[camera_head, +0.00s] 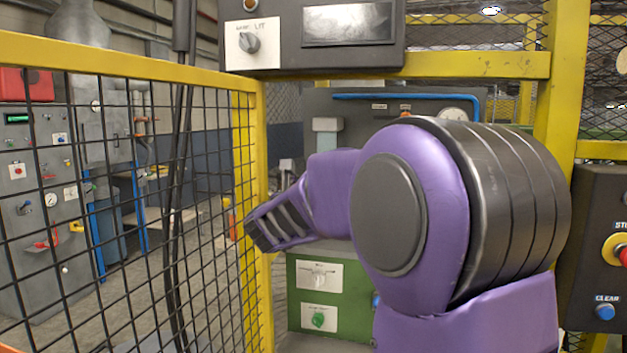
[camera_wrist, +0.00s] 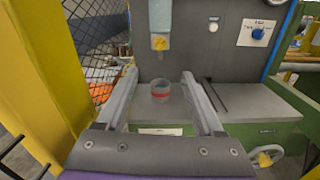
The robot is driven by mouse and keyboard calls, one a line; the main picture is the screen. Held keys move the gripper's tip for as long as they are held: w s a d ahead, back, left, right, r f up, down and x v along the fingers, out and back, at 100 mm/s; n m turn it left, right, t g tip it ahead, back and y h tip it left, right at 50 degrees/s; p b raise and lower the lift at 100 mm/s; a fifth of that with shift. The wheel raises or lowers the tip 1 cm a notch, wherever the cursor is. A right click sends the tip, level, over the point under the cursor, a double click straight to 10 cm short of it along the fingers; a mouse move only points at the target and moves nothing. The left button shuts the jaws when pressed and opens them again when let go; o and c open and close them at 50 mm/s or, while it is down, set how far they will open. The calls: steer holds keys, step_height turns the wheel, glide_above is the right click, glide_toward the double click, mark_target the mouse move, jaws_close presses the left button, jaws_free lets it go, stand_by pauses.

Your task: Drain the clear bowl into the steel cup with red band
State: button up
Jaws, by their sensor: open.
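A small grey cup with a red band (camera_wrist: 160,91) stands upright on a grey ledge in the wrist view, below a nozzle. My gripper (camera_wrist: 159,75) is open, its two fingers apart, one on each side of the cup in the picture. Nothing shows held between the fingers. I cannot tell how far the fingertips are from the cup. In the head view my purple arm covers the middle of the picture, and the cup does not show there.
The grey ledge (camera_wrist: 255,103) sits on a green machine base (camera_head: 340,272). A yellow post (camera_wrist: 42,75) and black mesh (camera_wrist: 97,45) close off the left. A control box (camera_head: 600,260) stands at right.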

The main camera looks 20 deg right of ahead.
steer(key=p+x, duration=0.2)
steer(key=x, duration=1.5)
steer(key=shift+p, duration=0.3)
steer(key=shift+w+d, duration=0.15)
steer(key=shift+c, duration=0.3)
jaws_close()
